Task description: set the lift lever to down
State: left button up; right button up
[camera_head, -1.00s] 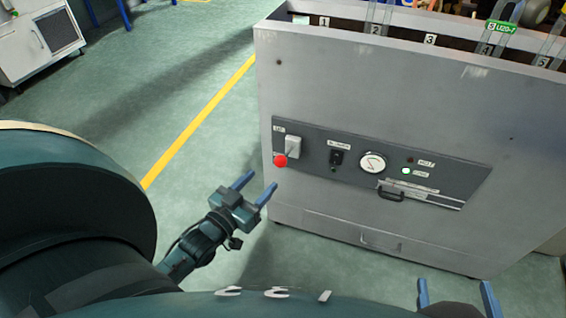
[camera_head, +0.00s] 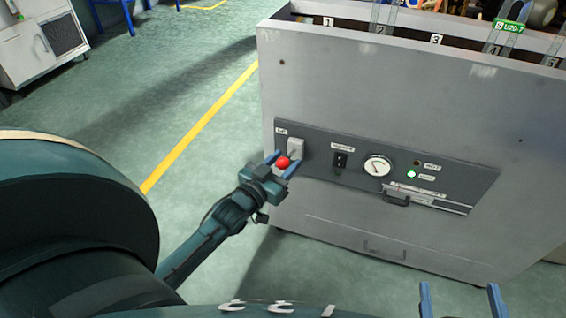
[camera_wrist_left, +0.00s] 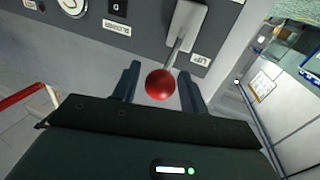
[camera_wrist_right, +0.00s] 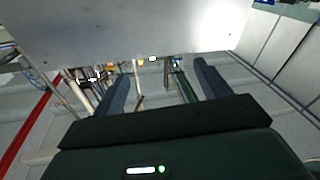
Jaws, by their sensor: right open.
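The lift lever is a short metal rod with a red ball knob (camera_head: 283,162) on a pale plate (camera_head: 296,147) at the left end of the dark control panel. The rod angles out and down from the plate in the head view. My left gripper (camera_head: 281,164) is open, with a blue finger on each side of the knob. In the left wrist view the red knob (camera_wrist_left: 160,84) sits between the open fingers, with gaps at both sides. My right gripper (camera_head: 460,298) is open and empty at the bottom right of the head view, below the cabinet front.
The grey cabinet (camera_head: 390,90) carries a blower switch (camera_head: 340,160), a round gauge (camera_head: 377,166), indicator lamps and a small handle (camera_head: 396,201). Numbered slots run along its top. Open floor (camera_head: 150,100) lies to the left, with a yellow line.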

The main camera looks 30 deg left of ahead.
pick_arm(q)
grip_shut()
jog(key=shift+f, duration=0.15)
pick_arm(e)
jog(key=shift+f, duration=0.1)
